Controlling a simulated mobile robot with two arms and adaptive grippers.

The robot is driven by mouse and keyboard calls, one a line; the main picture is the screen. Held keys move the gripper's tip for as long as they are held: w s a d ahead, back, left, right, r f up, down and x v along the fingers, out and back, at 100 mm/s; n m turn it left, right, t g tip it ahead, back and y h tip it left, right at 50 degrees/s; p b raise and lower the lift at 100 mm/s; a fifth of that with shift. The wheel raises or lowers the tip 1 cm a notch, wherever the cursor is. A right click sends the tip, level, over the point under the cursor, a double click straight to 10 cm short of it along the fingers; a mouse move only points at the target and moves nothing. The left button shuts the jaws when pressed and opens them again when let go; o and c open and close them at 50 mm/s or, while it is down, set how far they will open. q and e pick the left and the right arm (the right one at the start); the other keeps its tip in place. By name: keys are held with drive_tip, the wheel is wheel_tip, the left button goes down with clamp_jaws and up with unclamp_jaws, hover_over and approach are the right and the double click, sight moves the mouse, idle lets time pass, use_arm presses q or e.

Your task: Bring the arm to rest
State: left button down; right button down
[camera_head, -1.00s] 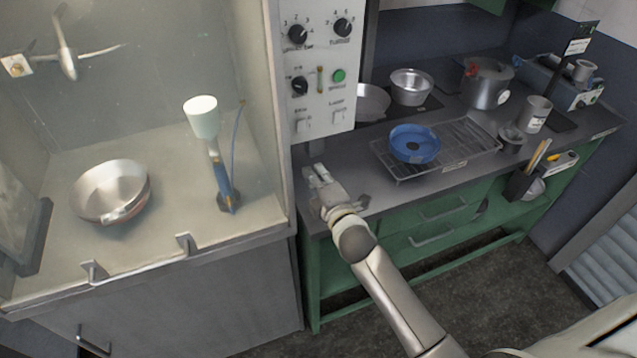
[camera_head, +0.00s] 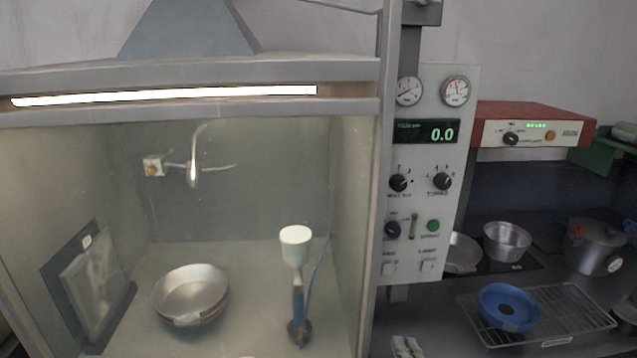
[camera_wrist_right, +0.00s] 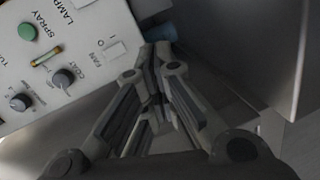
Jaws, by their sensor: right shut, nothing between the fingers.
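The rest of the right arm is out of that view. In the right wrist view the gripper (camera_wrist_right: 156,50) has its fingers together, with nothing between them. The white control panel (camera_wrist_right: 60,60) with knobs and a green button is close on the left of that view. A metal pan (camera_head: 190,292) stands in the glass-fronted hood, apart from the gripper. My left gripper is not in view.
The control panel (camera_head: 425,215) stands right of the hood. A white cup-topped burner stand (camera_head: 297,285) is inside the hood. On the dark counter at right are a blue bowl (camera_head: 510,307) on a wire rack (camera_head: 570,318), a metal bowl (camera_head: 507,240) and a pot (camera_head: 597,247).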

drive_tip(key=s+f+m+g, duration=0.4)
drive_tip(key=s+m+g, duration=0.25)
drive_tip(key=s, duration=0.85)
drive_tip(key=s+f+m+g, duration=0.4)
drive_tip(key=s+m+g, duration=0.25)
drive_tip(key=s, duration=0.95)
drive_tip(key=s+a+f+b+x, duration=0.1)
drive_tip(key=s+x, duration=0.2)
drive_tip(key=x, duration=1)
drive_tip(key=s+x, duration=0.3)
drive_tip(key=x, duration=1)
drive_tip(key=s+d+f+g+b, duration=0.1)
drive_tip(key=s+d+f, duration=0.1)
drive_tip(key=s+f, duration=1.5)
drive_tip(key=shift+s+f+g+y, duration=0.3)
drive_tip(key=shift+f, duration=0.3)
drive_tip(key=shift+d, duration=0.1)
